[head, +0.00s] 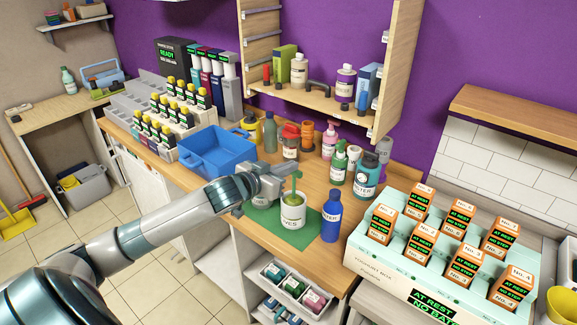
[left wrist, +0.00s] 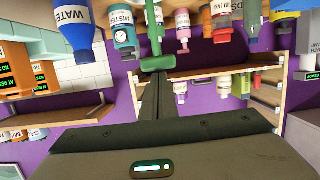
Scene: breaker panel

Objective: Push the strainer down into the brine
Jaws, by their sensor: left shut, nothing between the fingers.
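A white jar (head: 292,214), its label partly readable as "VES", stands on a green mat (head: 322,236) on the wooden counter. The green strainer (head: 294,190) rises upright out of the jar, with a crosswise handle on top. The brine level inside is not clear. My left gripper (head: 285,179) is shut and empty, close beside the handle in the head view. In the upside-down left wrist view, the shut fingertips (left wrist: 158,76) line up with the strainer's handle (left wrist: 156,63); I cannot tell whether they touch. My right gripper is not in view.
A blue water bottle (head: 331,215) stands just right of the jar. A blue bin (head: 216,150) sits left, and several bottles, including a spray mister (head: 367,177), stand behind. A pale box (head: 440,262) of orange cartons is at the right.

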